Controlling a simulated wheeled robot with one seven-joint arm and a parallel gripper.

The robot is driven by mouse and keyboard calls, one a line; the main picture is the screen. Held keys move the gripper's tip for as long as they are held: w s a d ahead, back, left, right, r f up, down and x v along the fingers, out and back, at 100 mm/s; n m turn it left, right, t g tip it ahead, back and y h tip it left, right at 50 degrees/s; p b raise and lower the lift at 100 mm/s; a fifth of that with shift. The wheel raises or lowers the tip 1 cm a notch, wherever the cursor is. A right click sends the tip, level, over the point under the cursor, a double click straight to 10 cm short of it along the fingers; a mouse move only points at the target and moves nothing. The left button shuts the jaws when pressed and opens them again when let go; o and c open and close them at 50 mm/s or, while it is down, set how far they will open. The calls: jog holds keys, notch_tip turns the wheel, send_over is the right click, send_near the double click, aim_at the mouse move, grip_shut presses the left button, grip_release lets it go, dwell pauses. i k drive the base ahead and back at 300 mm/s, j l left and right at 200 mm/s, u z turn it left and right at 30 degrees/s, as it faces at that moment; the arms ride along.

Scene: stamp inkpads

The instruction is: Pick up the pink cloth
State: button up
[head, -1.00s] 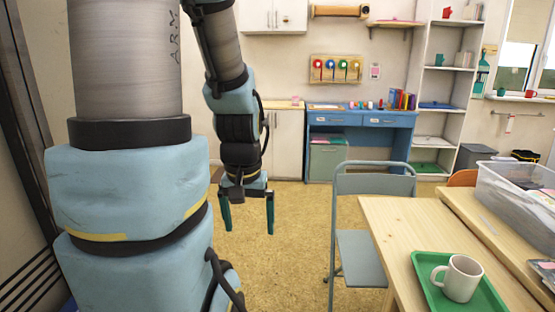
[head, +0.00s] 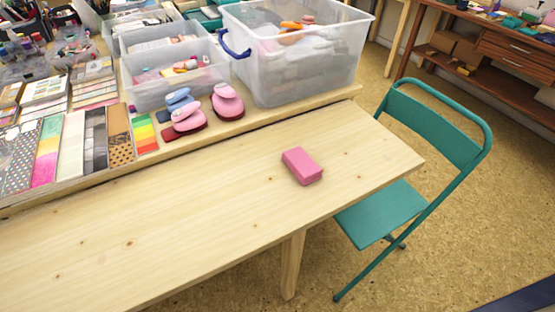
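A small pink block-like item (head: 302,166) lies flat on the pale wooden table (head: 180,225), near its right end. It is the only loose thing on this bare tabletop and may be the folded pink cloth; its texture is too small to tell. Nothing touches or covers it. My gripper is not in view now.
A raised shelf behind holds a large clear bin (head: 300,85), a smaller bin (head: 170,92), pink stampers (head: 228,102) and patterned pads (head: 75,145). A teal folding chair (head: 385,212) stands at the table's right end. Floor is open at right.

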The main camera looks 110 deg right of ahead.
aim_at(305, 169)
jog(key=k+j+z, duration=0.15)
jog(key=z, duration=0.3)
jog(key=k+j+z, duration=0.2)
jog(key=z, duration=0.25)
jog(key=k+j+z, duration=0.1)
jog(key=k+z, duration=0.15)
jog(key=z, duration=0.15)
jog(key=k, duration=0.2)
